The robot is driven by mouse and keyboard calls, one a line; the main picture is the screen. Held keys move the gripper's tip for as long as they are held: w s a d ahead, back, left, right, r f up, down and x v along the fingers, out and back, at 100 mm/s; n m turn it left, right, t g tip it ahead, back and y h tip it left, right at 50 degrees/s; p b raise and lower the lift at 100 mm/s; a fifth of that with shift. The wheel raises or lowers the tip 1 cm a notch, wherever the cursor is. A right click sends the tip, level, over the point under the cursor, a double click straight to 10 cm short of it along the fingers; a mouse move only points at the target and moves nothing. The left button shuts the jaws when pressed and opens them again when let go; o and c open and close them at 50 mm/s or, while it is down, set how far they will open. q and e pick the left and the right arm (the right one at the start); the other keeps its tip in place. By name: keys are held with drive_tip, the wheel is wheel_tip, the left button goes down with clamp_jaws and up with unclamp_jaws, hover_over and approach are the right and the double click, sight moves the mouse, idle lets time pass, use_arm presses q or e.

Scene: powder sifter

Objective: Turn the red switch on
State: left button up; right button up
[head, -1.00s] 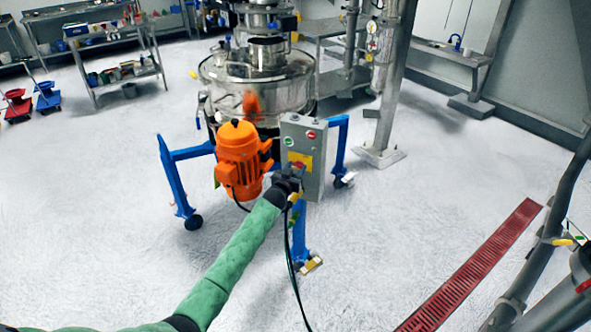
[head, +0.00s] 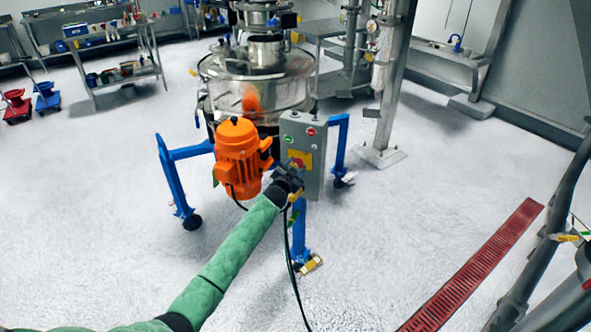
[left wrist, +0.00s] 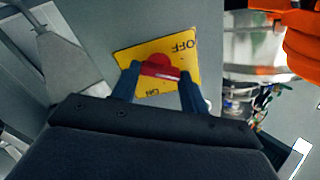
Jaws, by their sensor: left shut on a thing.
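The red switch (left wrist: 160,66) sits on a yellow plate (left wrist: 184,44) marked OFF and ON in the left wrist view. The plate (head: 306,157) is on the front of a grey control box (head: 316,180) in the head view. My left gripper (head: 293,173) is at the front of the box. In the left wrist view the left gripper's two blue fingers (left wrist: 158,78) are shut on the red switch, one on each side. The fingers hide part of the switch and plate. My right gripper is not in view.
A green button (head: 288,139) and a red button (head: 311,132) are above the plate. An orange motor (head: 240,158) stands left of the box, under the steel sifter (head: 255,85). Blue legs (head: 174,180) and a black cable (head: 290,245) are nearby. Open floor lies around.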

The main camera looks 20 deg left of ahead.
use_arm(q)
drive_tip(key=m+b, duration=0.1)
drive_tip(key=m, duration=0.5)
drive_tip(key=shift+d+f+m+b, duration=0.1)
drive_tip(key=shift+m+b, duration=0.2)
drive_tip(key=shift+b, duration=0.05)
drive_tip(key=m, duration=0.3)
drive_tip(key=shift+d, duration=0.1)
drive_tip(key=shift+m+b, duration=0.4)
drive_tip(key=shift+m, duration=0.7)
drive_tip(key=shift+f+m, duration=0.1)
drive_tip(key=shift+m, duration=0.2)
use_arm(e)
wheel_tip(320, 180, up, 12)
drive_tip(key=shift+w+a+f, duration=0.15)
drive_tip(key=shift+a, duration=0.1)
use_arm(q)
drive_tip(key=o, duration=1)
drive_tip(key=shift+s, duration=0.1)
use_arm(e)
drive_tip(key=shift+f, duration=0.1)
